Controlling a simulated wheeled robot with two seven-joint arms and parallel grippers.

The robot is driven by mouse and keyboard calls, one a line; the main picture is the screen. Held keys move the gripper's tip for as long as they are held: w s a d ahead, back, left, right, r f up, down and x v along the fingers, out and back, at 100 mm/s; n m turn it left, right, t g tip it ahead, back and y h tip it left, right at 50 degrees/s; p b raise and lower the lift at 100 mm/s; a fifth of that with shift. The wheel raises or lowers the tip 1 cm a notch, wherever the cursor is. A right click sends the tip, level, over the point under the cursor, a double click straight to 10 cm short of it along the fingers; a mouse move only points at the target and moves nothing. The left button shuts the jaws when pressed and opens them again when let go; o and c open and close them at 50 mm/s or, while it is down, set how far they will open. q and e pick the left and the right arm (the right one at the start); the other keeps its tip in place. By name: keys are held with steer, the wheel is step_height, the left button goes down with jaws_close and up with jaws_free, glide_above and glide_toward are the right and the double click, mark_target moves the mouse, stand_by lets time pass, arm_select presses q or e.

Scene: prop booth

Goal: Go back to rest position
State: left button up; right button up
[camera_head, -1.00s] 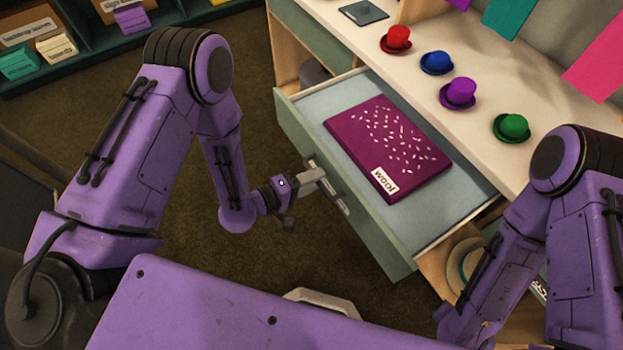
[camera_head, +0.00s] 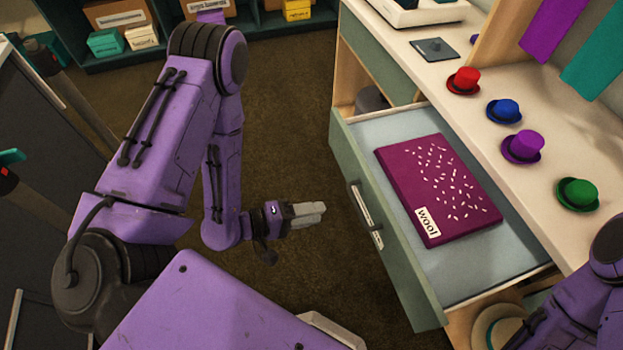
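My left gripper (camera_head: 308,213) hangs over the brown carpet, to the left of the drawer's handle (camera_head: 366,214) and apart from it. Its fingers look pressed together with nothing between them. The green-fronted drawer (camera_head: 391,235) stands pulled out of the counter. A magenta pack marked "wool" (camera_head: 437,188) lies flat in it. My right arm shows only in part at the lower right; its gripper is not visible.
Red (camera_head: 464,80), blue (camera_head: 504,111), purple (camera_head: 523,146) and green (camera_head: 578,194) hats stand on the counter. A dark cabinet (camera_head: 40,190) is at the left. Shelves with boxes (camera_head: 121,16) run along the back. Open carpet (camera_head: 290,120) lies between.

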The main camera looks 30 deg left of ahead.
arm_select(q)
steer(key=a+f+m+g+y, duration=0.2)
steer(key=a+f+m+y, duration=0.1)
steer(key=a+f+y, duration=0.5)
steer(key=s+a+f+g+y, duration=0.2)
steer(key=s+f+g+y, duration=0.1)
steer(key=s, duration=0.3)
steer(key=s+a+f+g+y, duration=0.2)
steer(key=s+f+g+y, duration=0.1)
steer(key=s, duration=0.4)
steer(key=shift+s+a+f, duration=0.25)
steer(key=shift+s+f, duration=0.05)
steer(key=shift+f, duration=0.3)
